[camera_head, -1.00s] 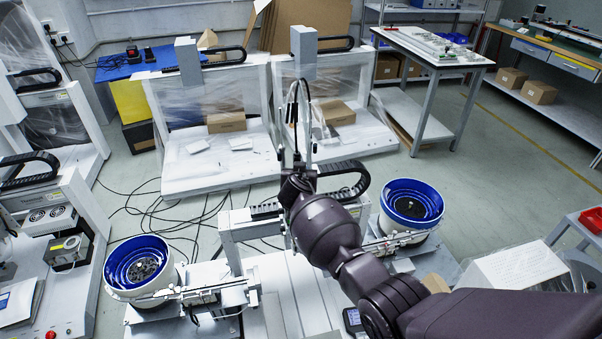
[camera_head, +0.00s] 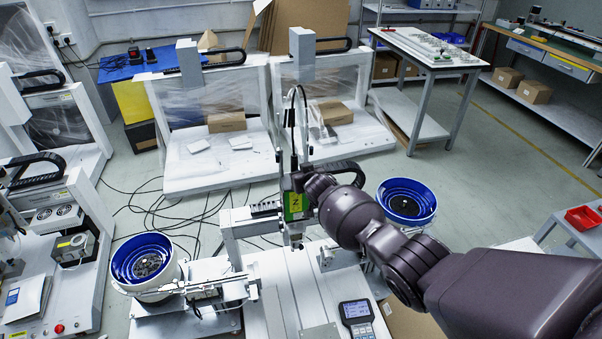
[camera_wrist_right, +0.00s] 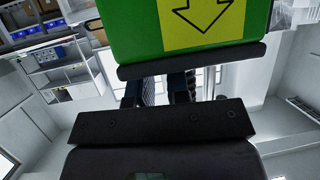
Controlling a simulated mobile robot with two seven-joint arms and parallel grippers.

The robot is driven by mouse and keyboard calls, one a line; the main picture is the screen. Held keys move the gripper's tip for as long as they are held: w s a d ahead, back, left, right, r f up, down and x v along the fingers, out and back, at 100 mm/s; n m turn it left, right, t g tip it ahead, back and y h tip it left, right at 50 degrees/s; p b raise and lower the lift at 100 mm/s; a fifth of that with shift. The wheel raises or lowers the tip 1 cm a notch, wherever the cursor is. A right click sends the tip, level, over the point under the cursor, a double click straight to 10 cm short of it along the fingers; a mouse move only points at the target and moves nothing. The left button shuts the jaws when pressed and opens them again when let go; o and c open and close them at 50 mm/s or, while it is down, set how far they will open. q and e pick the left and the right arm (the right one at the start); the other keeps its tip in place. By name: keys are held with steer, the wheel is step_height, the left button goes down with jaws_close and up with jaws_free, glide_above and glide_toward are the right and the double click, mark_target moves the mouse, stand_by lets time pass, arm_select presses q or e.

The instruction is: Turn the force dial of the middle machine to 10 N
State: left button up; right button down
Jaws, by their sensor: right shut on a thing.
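The middle machine is the gantry in front of me, with a pale bed (camera_head: 300,290) and an upright head (camera_head: 294,205) bearing a green and yellow label marked Z. My right gripper (camera_head: 306,188) is at the right side of this head, partly hidden by its own wrist. In the right wrist view the green housing with a yellow arrow label (camera_wrist_right: 200,25) fills the top, close to the dark jaws (camera_wrist_right: 168,90). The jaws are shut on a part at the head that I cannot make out. I cannot see the force dial or its reading. My left gripper is not in view.
Blue-lined bowl feeders stand left (camera_head: 145,262) and right (camera_head: 405,203) of the bed. A handheld controller with a screen (camera_head: 357,312) lies at the front right. A cable loop (camera_head: 294,105) rises above the head. My right forearm crosses the space at right.

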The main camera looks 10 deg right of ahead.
steer(key=shift+d, duration=0.1)
steer(key=shift+f+n+y, duration=0.1)
steer(key=shift+n+y, duration=0.2)
steer(key=shift+y, duration=0.1)
stand_by(0.3)
steer(key=c, duration=1.3)
jaws_free()
steer(key=shift+c, duration=0.2)
steer(key=shift+o, duration=1.2)
steer(key=shift+s+r+p, duration=0.1)
steer(key=shift+r+p, duration=0.1)
steer(key=shift+p, duration=0.1)
